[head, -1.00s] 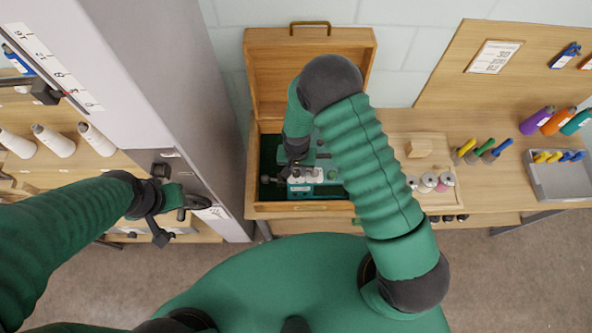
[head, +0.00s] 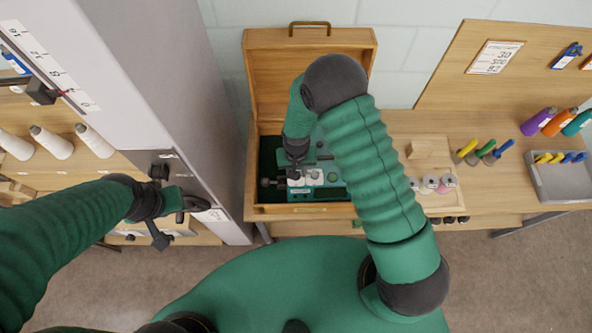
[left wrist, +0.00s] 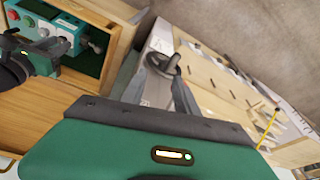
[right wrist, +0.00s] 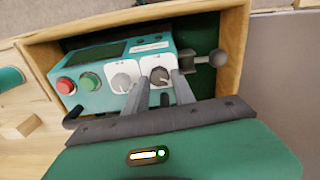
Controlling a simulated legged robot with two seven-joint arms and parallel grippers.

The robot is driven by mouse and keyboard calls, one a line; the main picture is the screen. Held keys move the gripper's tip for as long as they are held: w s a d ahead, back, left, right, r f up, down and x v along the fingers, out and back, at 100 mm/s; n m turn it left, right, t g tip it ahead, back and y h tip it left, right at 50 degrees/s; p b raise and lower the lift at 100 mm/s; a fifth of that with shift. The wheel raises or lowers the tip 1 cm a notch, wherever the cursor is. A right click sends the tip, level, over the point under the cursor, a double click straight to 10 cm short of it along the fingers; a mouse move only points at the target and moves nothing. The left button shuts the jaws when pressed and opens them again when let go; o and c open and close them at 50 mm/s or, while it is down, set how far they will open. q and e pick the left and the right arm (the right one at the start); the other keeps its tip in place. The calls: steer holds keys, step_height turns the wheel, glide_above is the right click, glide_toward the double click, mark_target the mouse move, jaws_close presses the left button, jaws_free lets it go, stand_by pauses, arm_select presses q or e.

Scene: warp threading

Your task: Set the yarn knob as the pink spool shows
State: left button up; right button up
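A teal control box (head: 325,192) sits in the open wooden case. In the right wrist view the box (right wrist: 93,98) shows a red button, a green button, a pale knob (right wrist: 122,83) and a dark grey knob (right wrist: 160,76) on white plates. The labels are too small to read. My right gripper (right wrist: 159,82) is at the dark knob, its fingers apart on either side of it; contact is unclear. My left gripper (head: 185,202) is beside a dark crank (left wrist: 163,65) on the grey cabinet, fingers apart.
The case's raised lid (head: 270,75) stands behind the box. The case wall (right wrist: 238,40) is close to my right gripper. Coloured-handled tools (head: 487,150) and a grey tray (head: 560,182) are farther right.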

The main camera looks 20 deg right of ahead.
steer(key=o, duration=0.3)
steer(key=shift+r, duration=0.4)
step_height(320, 180, up, 16)
steer(key=b, duration=0.3)
